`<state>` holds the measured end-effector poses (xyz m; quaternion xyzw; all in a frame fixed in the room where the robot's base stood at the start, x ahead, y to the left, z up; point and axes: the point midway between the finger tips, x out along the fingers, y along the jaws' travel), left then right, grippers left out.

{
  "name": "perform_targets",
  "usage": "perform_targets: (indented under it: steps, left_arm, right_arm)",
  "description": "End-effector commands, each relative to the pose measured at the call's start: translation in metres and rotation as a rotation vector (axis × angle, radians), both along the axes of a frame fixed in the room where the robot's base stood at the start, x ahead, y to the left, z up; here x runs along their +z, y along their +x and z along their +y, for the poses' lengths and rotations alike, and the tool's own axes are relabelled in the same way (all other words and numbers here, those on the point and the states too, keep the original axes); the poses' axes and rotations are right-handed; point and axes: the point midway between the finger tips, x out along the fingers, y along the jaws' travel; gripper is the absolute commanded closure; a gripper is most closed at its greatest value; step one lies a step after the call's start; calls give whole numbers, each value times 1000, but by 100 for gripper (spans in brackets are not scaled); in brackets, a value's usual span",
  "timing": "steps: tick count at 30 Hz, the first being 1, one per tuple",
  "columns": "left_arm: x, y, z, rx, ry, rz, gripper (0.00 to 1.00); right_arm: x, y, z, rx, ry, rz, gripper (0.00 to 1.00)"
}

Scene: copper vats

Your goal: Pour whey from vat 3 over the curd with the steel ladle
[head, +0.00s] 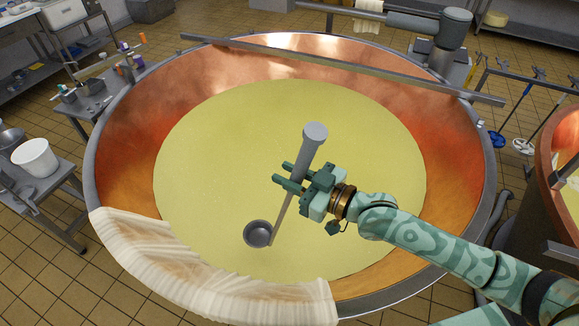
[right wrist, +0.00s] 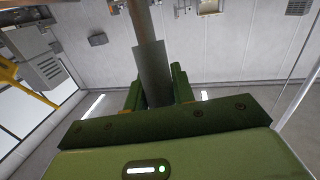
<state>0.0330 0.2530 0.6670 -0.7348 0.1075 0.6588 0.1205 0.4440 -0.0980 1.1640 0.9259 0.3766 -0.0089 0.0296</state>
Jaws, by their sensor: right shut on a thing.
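A large copper vat (head: 462,140) holds pale yellow liquid (head: 210,160) and fills the middle of the head view. No number shows on it. My right gripper (head: 283,174) is shut on the steel ladle (head: 308,150) by its thick grey handle, above the liquid. The ladle's round bowl (head: 258,234) hangs below and left of the gripper and looks empty; I cannot tell whether it touches the surface. In the right wrist view the handle (right wrist: 152,70) stands between the fingers. No separate curd can be made out. My left gripper is out of view.
A pale cloth (head: 200,265) drapes over the front-left rim. A metal bar (head: 340,66) spans the vat's far side. A white bucket (head: 36,158) stands on a side table at left. Another copper vat (head: 560,150) and a rack of hanging tools (head: 535,85) are at right.

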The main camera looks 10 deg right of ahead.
Motion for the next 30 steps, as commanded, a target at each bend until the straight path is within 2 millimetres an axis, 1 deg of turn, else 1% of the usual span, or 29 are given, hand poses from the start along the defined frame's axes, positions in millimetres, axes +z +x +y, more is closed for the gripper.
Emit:
perform_targets:
  steps: [1, 9, 15, 18, 22, 25, 30]
  left_arm:
    - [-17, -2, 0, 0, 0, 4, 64]
    - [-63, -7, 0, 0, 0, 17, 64]
    - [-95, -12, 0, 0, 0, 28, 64]
    - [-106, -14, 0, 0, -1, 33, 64]
    - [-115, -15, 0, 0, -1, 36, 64]
    - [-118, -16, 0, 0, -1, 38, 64]
    - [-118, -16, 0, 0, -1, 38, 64]
  right_arm:
    - [-20, 0, 0, 0, 1, 1, 100]
    - [-86, 1, 0, -1, 0, 1, 100]
    - [-130, 1, 0, 0, 1, 3, 100]
    - [-147, 1, 0, 0, 1, 1, 100]
    - [-160, 1, 0, -1, 2, 1, 100]
    - [-165, 1, 0, -1, 2, -1, 100]
    - [-166, 1, 0, -1, 3, -2, 100]
